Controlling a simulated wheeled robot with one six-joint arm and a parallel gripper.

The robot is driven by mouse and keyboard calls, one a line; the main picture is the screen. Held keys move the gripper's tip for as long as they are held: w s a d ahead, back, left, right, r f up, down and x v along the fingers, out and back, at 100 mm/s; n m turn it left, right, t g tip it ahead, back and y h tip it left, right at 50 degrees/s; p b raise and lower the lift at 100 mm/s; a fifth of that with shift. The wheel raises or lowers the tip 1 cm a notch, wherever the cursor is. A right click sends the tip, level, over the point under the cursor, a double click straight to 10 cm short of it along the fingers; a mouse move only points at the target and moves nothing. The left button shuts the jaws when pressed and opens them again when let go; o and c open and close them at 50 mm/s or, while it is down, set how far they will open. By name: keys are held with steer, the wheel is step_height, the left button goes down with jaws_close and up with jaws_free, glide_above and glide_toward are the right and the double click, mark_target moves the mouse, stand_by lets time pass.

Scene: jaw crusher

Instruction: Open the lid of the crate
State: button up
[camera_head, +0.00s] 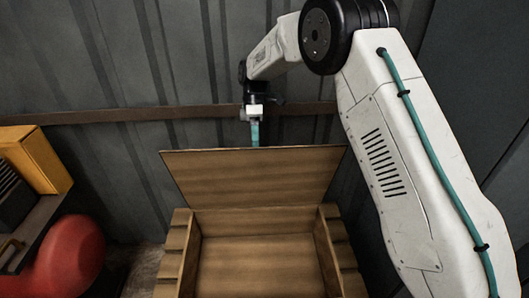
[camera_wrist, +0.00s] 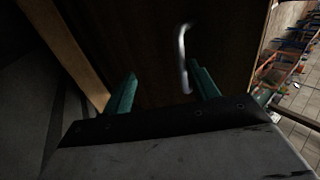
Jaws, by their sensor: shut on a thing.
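The wooden crate (camera_head: 190,254) stands open in the lower middle of the head view, its inside bare. Its lid (camera_head: 255,175) is tilted up at the back, inner face toward the head camera. My gripper (camera_head: 255,133) is at the middle of the lid's top edge, its teal fingertips partly hidden behind the lid. In the wrist view, the teal fingers (camera_wrist: 163,88) are against the dark side of the lid (camera_wrist: 140,40). A curved metal handle (camera_wrist: 184,58) shows between them, close to the right finger. My gripper is shut on the lid; the exact contact is too dark to see.
A corrugated metal wall (camera_head: 110,60) with a rusty rail (camera_head: 130,115) stands close behind the lid. At left are a yellow box (camera_head: 38,160) on a shelf and a red rounded object (camera_head: 70,258). My arm fills the right side.

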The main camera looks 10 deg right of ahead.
step_height(320, 180, up, 3)
steer(key=shift+d+f, duration=0.1)
steer(key=shift+f, duration=0.05)
steer(key=shift+c, duration=1)
steer(key=s+d+r, duration=0.1)
steer(key=s+d, duration=0.2)
steer(key=s, duration=1.2)
steer(key=shift+s+r, duration=0.25)
steer(key=shift+s, duration=0.15)
